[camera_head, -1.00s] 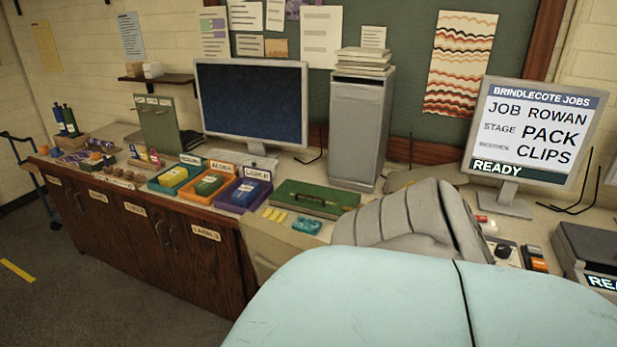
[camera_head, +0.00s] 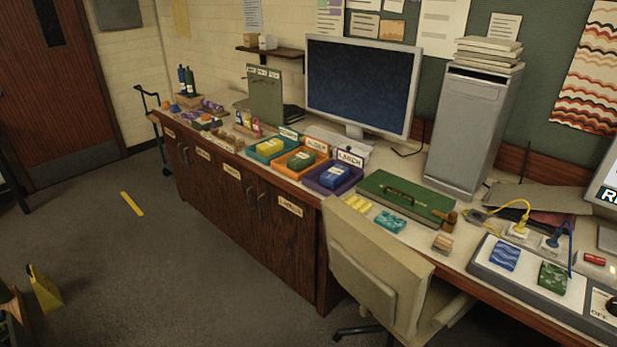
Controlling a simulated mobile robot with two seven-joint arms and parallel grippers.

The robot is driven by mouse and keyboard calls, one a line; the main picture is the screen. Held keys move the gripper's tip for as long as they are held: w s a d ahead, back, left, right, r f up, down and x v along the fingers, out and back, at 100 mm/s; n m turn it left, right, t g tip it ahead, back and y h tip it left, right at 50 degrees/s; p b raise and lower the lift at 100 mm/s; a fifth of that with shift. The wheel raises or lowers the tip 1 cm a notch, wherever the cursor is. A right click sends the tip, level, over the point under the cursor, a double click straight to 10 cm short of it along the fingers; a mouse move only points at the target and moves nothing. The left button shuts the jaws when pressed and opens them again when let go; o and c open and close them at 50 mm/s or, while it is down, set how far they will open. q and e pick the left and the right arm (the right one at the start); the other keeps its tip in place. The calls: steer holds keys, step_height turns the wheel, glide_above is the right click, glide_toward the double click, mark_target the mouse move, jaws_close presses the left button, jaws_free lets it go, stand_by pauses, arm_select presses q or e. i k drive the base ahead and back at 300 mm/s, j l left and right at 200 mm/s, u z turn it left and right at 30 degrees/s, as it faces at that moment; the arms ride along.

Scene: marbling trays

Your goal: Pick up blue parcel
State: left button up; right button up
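A flat blue piece with white waves (camera_head: 505,256) lies on the grey panel at the right, beside a green patterned piece (camera_head: 553,276). Neither of my grippers is in view.
A beige chair (camera_head: 378,283) stands against the counter front, right of the trays. A green board with a handle (camera_head: 405,198) and a monitor (camera_head: 360,85) are near the trays. The floor left of the counter is mostly open, with a yellow wedge-shaped object (camera_head: 46,290).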

mark_target(333, 177)
steer(key=z, duration=0.2)
steer(key=u, duration=3.7)
steer(key=z, duration=2.45)
steer(key=i+l+z, duration=0.2)
steer(key=z, duration=0.15)
steer(key=i+l+z, duration=0.15)
steer(key=i+z, duration=0.55)
steer(key=k+l, duration=0.05)
steer(key=k, duration=0.05)
